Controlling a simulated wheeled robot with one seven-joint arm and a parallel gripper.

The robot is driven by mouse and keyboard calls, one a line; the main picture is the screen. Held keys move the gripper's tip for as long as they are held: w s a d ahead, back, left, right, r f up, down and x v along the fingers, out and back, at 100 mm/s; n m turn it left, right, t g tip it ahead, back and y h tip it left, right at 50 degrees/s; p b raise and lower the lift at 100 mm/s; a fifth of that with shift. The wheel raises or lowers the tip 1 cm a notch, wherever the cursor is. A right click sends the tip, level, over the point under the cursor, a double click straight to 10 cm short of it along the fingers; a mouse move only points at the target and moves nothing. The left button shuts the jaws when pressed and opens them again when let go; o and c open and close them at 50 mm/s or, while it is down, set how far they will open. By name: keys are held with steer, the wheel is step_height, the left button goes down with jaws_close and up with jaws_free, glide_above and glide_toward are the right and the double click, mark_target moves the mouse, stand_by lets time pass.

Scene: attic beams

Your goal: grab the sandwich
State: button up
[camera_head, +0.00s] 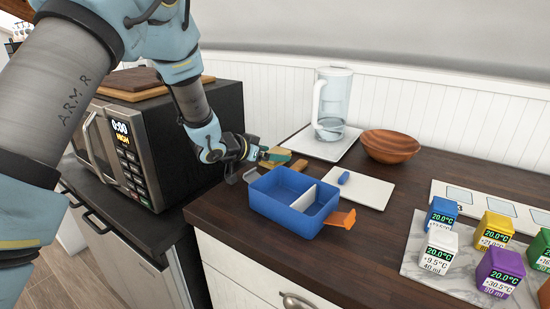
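A small tan and green wedge that looks like the sandwich (277,154) is at the far left of the counter, behind the lunch box. My gripper (260,153) is right beside it, on its left side, with the tips at or touching its edge. The gripper is small and seen from the side, so I cannot tell whether its fingers are closed on the wedge. Part of the wedge near the fingertips is hidden. A tan piece (299,165) lies just to the right of the wedge; I cannot tell what it is.
An open blue lunch box (275,207) with a white divider and orange latch stands in front. To its right is a white board (372,192) with a blue item (343,178). A pitcher (331,104) and wooden bowl (391,146) stand behind. A microwave (155,137) is left; labelled cubes (499,271) are right.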

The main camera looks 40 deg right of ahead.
steer(key=c, duration=1.2)
